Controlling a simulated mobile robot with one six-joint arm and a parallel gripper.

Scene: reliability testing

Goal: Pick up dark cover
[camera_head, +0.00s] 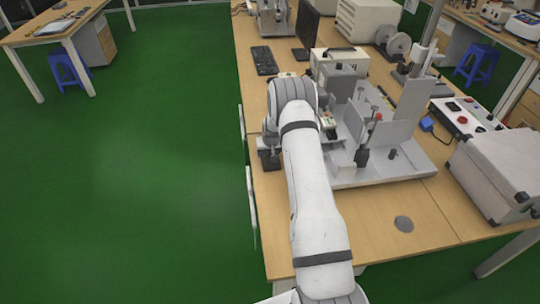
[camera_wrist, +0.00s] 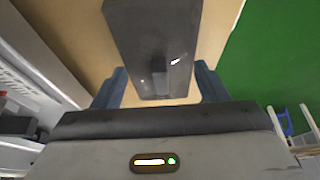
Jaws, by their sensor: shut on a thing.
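The dark cover (camera_wrist: 150,35) is a dark grey, block-like piece with a small glint on its face. In the wrist view it stands between the two blue-grey fingers of my gripper (camera_wrist: 160,82), which is shut on it. In the head view my white arm hides most of the gripper. A dark piece (camera_head: 268,158) shows beside the arm at the table's left edge; I cannot tell whether it is the cover or part of my gripper. Whether the cover is clear of the table cannot be told.
A grey test fixture (camera_head: 385,165) with upright plates and a red knob stands right of my arm on the wooden table (camera_head: 350,215). A flat grey disc (camera_head: 403,223) lies in front. A keyboard (camera_head: 264,60) and a light case (camera_head: 500,170) are also on it. Green floor lies left.

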